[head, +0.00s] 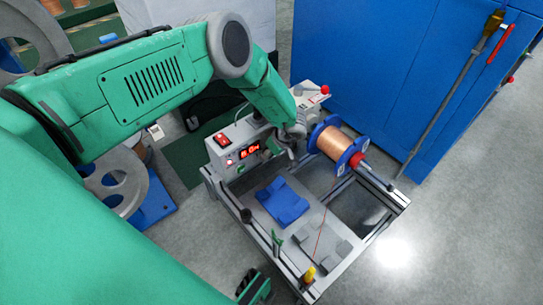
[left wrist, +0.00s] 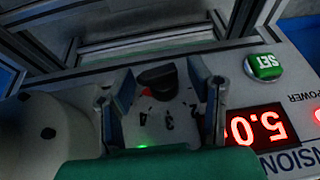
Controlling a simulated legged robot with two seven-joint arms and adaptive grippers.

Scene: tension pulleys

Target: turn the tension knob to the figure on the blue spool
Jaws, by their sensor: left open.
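The blue spool (head: 325,136), wound with copper-coloured wire, sits on a shaft right of the control box. Small white labels on its flange are too small to read. The dark tension knob (left wrist: 157,78) with a red mark shows in the left wrist view, above dial figures including 2, 3 and 4. My left gripper (head: 291,140) is over the box in the head view. In the left wrist view its open fingers (left wrist: 160,105) straddle the dial area, one each side and apart from the knob.
The control box has a red display (head: 250,150), which also shows inverted in the left wrist view (left wrist: 257,127), beside a green SET button (left wrist: 265,66). A blue cabinet (head: 365,75) stands behind. Clear floor lies right.

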